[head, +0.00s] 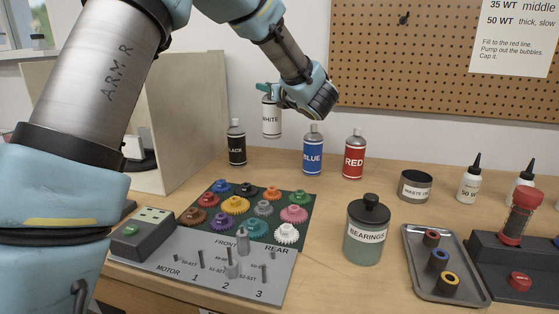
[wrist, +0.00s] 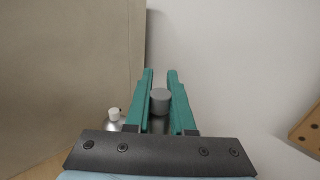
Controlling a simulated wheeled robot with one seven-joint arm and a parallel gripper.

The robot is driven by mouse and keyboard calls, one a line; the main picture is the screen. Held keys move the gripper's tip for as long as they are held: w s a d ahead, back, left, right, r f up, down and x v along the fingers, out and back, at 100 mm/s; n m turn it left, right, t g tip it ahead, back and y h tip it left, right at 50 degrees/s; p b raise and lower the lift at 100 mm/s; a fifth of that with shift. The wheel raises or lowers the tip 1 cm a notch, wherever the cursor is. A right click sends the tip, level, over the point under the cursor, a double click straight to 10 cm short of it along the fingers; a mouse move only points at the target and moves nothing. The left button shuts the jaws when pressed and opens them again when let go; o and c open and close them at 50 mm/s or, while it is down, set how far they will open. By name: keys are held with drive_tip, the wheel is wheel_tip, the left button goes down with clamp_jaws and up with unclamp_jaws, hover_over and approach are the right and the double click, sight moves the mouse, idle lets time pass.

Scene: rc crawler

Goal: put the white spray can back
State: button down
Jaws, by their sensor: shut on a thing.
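The white spray can (head: 271,120), labelled WHITE, hangs upright in my gripper (head: 268,88) at the back of the bench. Its base shows against the wall, above the bench top. In the picture it is between the black can (head: 236,145) and the blue can (head: 313,152), higher than both. In the wrist view my gripper's green fingers (wrist: 160,90) are shut on either side of the can's grey top (wrist: 160,102). The can's body is hidden below there.
The red can (head: 354,155) stands right of the blue one. A beige panel (head: 185,120) rises left of the black can, and the wall is close behind. A gear mat (head: 255,250) and bearings jar (head: 367,235) are nearer. A can top (wrist: 114,115) shows in the wrist view.

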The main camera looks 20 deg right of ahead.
wheel_tip(320, 180, down, 10)
drive_tip(key=p, duration=0.3)
drive_tip(key=shift+w+d, duration=0.15)
drive_tip(key=shift+f+b, duration=0.15)
drive_tip(key=shift+b, duration=0.3)
drive_tip(key=c, duration=0.8)
unclamp_jaws()
drive_tip(key=shift+o, duration=0.2)
drive_tip(key=shift+p, duration=0.3)
drive_tip(key=b, duration=0.5)
approach(278, 127)
drive_tip(key=w, duration=0.4)
drive_tip(key=shift+w, duration=0.35)
drive_tip(key=shift+s, duration=0.5)
